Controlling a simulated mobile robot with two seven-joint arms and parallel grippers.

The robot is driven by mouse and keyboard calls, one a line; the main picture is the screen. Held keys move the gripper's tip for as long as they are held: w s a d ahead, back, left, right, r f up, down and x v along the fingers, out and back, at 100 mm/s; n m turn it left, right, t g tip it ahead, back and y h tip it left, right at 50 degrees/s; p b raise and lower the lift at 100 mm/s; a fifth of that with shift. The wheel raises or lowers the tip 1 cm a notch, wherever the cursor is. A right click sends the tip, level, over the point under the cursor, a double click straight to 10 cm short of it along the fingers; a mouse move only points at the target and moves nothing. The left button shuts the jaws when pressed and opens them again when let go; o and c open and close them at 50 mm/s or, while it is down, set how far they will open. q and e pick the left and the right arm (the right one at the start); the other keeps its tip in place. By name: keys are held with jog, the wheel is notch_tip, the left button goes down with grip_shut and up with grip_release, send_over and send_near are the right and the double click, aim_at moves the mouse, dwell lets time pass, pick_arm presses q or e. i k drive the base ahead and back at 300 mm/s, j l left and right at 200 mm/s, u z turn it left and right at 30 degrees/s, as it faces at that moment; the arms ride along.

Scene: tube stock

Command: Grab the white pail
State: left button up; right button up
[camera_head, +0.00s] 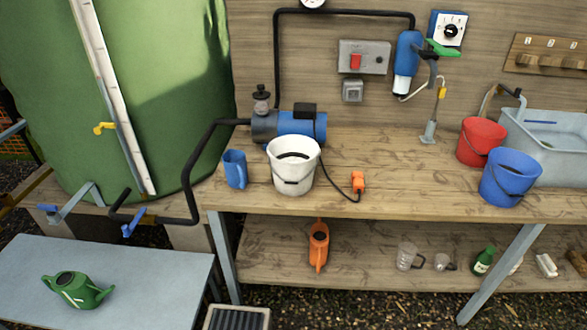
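The white pail (285,170) stands upright on the wooden workbench (400,190), left of the middle. Its open top shows something dark inside, and its thin wire handle hangs down at the front. A blue jug (235,170) stands just to its left. A blue pump (300,124) is close behind it. Neither of my grippers is in view.
A red pail (480,143) and a blue pail (508,178) stand at the right by a sink (562,140). A black cord with an orange plug (358,183) lies right of the white pail. A black pipe (187,175) runs at the left. The bench middle is mostly clear.

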aim_at(292, 158)
jog(key=i+l, duration=0.65)
jog(key=i+l+u, duration=0.25)
jog(key=l, duration=0.15)
jog(key=i+l+u, duration=0.25)
jog(key=l, duration=0.15)
jog(key=k, duration=0.1)
